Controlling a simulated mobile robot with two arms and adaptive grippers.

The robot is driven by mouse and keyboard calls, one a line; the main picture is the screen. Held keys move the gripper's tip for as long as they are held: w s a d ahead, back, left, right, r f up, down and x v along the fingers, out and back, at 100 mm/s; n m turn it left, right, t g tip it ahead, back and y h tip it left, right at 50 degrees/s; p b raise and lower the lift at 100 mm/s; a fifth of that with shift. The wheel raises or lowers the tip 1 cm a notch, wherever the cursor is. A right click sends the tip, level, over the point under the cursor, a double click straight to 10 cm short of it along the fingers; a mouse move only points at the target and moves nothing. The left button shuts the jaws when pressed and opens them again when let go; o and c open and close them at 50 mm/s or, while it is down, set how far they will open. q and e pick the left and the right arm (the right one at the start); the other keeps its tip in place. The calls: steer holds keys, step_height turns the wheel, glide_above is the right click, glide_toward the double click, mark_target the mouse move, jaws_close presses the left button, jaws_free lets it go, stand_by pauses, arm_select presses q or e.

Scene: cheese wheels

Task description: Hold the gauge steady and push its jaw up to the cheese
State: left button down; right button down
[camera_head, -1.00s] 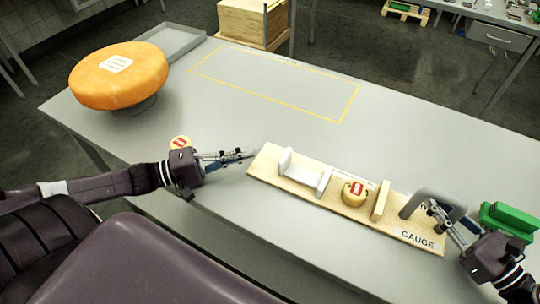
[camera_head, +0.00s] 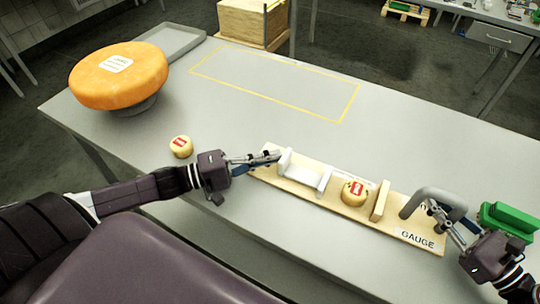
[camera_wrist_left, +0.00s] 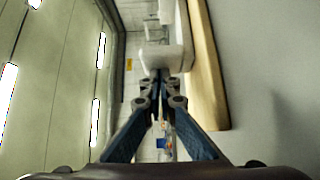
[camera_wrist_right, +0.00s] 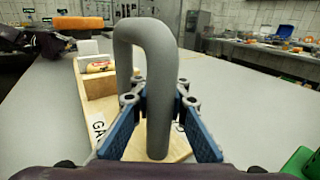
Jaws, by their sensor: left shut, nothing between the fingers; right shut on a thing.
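The wooden gauge (camera_head: 408,226) lies on the table, with a grey handle (camera_head: 436,198) at its right end. My right gripper (camera_head: 432,207) is shut on that handle; the right wrist view shows the handle (camera_wrist_right: 158,100) between the fingers. The white sliding jaw (camera_head: 307,174) sits on the gauge's left part. A small cheese (camera_head: 354,193) with a red label lies between the jaw and a fixed wooden block (camera_head: 380,201), near the block, with a gap to the jaw. My left gripper (camera_head: 278,155) is shut and empty at the jaw's left side; the left wrist view shows the jaw (camera_wrist_left: 167,58) just ahead of the fingertips. Contact is unclear.
Another small cheese (camera_head: 181,146) stands left of my left gripper. A large orange cheese wheel (camera_head: 118,76) stands at the back left beside a grey tray (camera_head: 170,44). A green object (camera_head: 508,220) is at the right edge. A yellow outlined area (camera_head: 275,80) is empty.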

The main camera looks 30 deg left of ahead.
mark_target(285, 167)
arm_select(q)
steer(key=d, duration=0.6)
steer(key=shift+a, duration=0.35)
arm_select(e)
steer(key=shift+f, duration=0.1)
arm_select(q)
steer(key=a, duration=0.4)
steer(key=shift+s+f, duration=0.15)
steer(key=shift+s, duration=0.2)
steer(key=v, duration=0.9)
arm_select(e)
steer(key=c, duration=1.8)
jaws_free()
